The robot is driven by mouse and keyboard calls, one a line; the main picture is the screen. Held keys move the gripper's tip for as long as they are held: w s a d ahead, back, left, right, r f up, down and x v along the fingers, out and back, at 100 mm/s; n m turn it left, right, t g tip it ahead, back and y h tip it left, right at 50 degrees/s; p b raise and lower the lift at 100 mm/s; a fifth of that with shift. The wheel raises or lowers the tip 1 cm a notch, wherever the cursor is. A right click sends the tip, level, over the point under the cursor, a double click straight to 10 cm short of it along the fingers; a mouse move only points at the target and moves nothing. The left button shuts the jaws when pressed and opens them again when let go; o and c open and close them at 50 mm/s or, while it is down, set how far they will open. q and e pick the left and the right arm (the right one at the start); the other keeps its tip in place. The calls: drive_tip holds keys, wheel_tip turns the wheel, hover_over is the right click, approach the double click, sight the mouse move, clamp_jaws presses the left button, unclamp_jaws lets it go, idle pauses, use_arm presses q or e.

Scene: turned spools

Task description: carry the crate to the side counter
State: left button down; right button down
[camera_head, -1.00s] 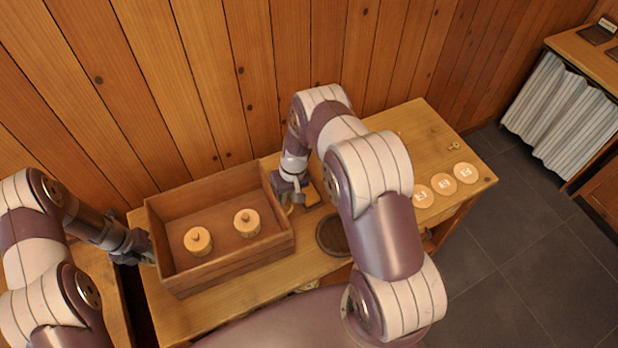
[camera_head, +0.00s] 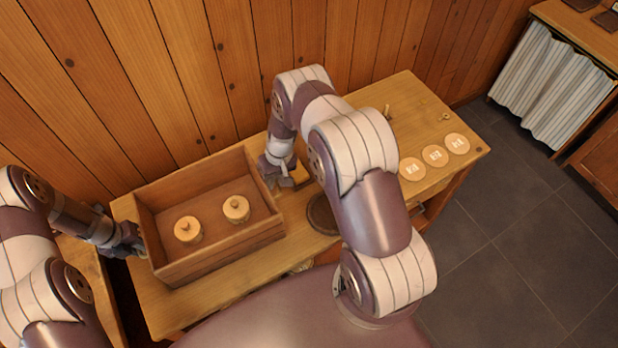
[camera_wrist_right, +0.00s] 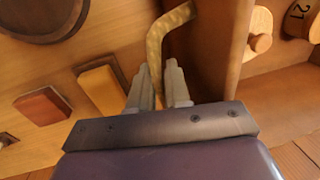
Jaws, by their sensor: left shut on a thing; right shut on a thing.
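The wooden crate (camera_head: 225,243) is on or just over the left part of the workbench (camera_head: 440,115); I cannot tell whether it touches. It is level and holds two turned spools, one at left (camera_head: 188,229) and one at right (camera_head: 236,208). My left gripper (camera_head: 136,243) is at the crate's left end, its fingertips largely hidden. My right gripper (camera_head: 282,181) is at the right end. The right wrist view shows its fingers (camera_wrist_right: 159,85) shut on a curved brass-coloured crate handle (camera_wrist_right: 160,45). The side counter (camera_head: 570,32) stands at top right, with a striped curtain below.
Several pale round discs (camera_head: 435,156) lie at the bench's right end. A dark round piece (camera_head: 322,214) lies right of the crate, partly behind my right arm. The plank wall (camera_head: 180,90) runs close behind the bench. Open tiled floor (camera_head: 510,235) lies to the right.

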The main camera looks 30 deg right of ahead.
use_arm(q)
drive_tip(key=c, duration=1.5)
unclamp_jaws()
drive_tip(key=shift+f, duration=0.65)
use_arm(e)
drive_tip(key=c, duration=1.5)
unclamp_jaws()
drive_tip(key=shift+f, duration=0.6)
use_arm(q)
drive_tip(key=o, duration=0.4)
drive_tip(key=shift+r, duration=0.2)
use_arm(e)
drive_tip(key=o, duration=0.4)
drive_tip(key=shift+r, duration=0.2)
drive_tip(key=shift+d+r, duration=0.1)
drive_tip(key=shift+r, duration=0.2)
use_arm(q)
drive_tip(key=r, duration=0.2)
drive_tip(key=a+r, duration=0.1)
drive_tip(key=r, duration=0.4)
drive_tip(key=shift+w+a+r, duration=0.1)
drive_tip(key=shift+a+r, duration=0.25)
use_arm(e)
drive_tip(key=r, duration=0.3)
drive_tip(key=d+r, duration=0.1)
drive_tip(key=r, duration=0.3)
drive_tip(key=d+r, duration=0.1)
drive_tip(key=r, duration=0.3)
drive_tip(key=shift+d+r, duration=0.1)
